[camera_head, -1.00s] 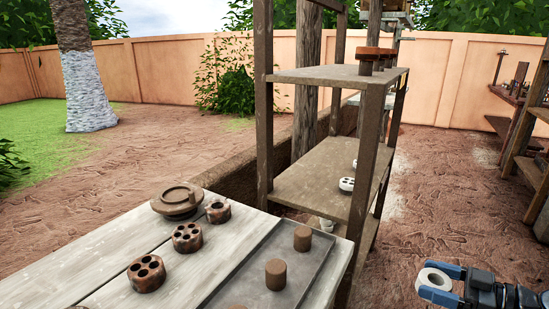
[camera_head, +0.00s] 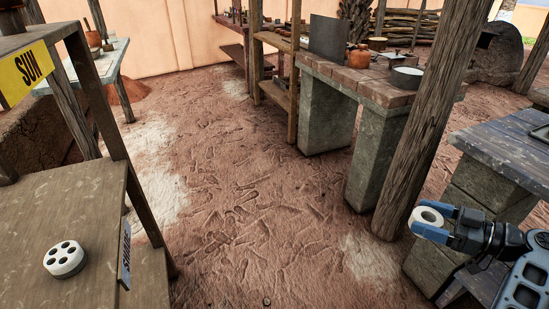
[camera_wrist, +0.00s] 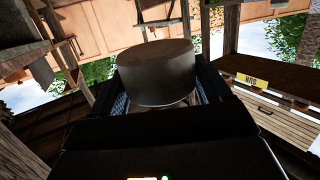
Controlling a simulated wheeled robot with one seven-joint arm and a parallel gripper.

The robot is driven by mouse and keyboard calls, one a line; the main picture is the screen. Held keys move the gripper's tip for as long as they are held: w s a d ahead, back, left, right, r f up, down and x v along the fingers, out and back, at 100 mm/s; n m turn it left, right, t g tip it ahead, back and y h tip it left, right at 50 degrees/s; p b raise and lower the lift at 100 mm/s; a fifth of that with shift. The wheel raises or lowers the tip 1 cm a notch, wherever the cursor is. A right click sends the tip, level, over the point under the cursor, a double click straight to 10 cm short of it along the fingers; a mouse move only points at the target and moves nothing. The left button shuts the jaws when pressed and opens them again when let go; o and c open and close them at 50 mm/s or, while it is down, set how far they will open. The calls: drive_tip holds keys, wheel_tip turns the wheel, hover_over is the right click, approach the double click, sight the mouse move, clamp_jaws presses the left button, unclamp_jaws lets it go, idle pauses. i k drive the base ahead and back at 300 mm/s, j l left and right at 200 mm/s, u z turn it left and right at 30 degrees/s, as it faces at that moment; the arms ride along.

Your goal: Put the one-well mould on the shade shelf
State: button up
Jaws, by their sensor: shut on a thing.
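My gripper (camera_head: 438,222) is at the right edge of the head view, its blue fingers shut on the one-well mould (camera_head: 426,216), a small pale ring with a single hole. The mould is held up in the air, away from any surface. In the wrist view the mould (camera_wrist: 155,75) fills the space between the fingers and looks dark. The shade shelf (camera_head: 50,210) is a brown board at the lower left, with a blue sign (camera_head: 125,255) seen at a steep angle on its edge. My gripper is far to its right.
A pale mould with several wells (camera_head: 65,259) stands on the shade shelf. Above is a board with a yellow SUN sign (camera_head: 25,72). Posts (camera_head: 105,125) bound the shelf. A brick-topped bench (camera_head: 360,82) and wooden post (camera_head: 420,130) stand right; open dirt lies between.

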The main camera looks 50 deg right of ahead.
sight(86, 202)
drive_tip(key=i+l+z, duration=0.25)
drive_tip(key=z, duration=0.25)
drive_tip(key=i+z, duration=0.45)
drive_tip(key=i+l+u, duration=0.1)
drive_tip(key=i, duration=0.4)
drive_tip(key=i+l+u, duration=0.1)
drive_tip(key=i, duration=0.35)
drive_tip(key=i+u, duration=0.15)
drive_tip(key=u, duration=0.3)
drive_tip(key=i+l+u, duration=0.15)
drive_tip(key=u, duration=0.35)
drive_tip(key=i+l+u, duration=0.15)
drive_tip(key=u, duration=0.3)
drive_tip(key=l+u, duration=0.25)
drive_tip(key=u, duration=0.25)
drive_tip(key=i+l+u, duration=0.1)
drive_tip(key=l+u, duration=0.2)
drive_tip(key=u, duration=0.15)
drive_tip(key=l+u, duration=0.25)
drive_tip(key=u, duration=0.25)
drive_tip(key=l+u, duration=0.25)
drive_tip(key=u, duration=0.2)
drive_tip(key=k+l+u, duration=0.15)
drive_tip(key=l+u, duration=0.2)
drive_tip(key=u, duration=0.15)
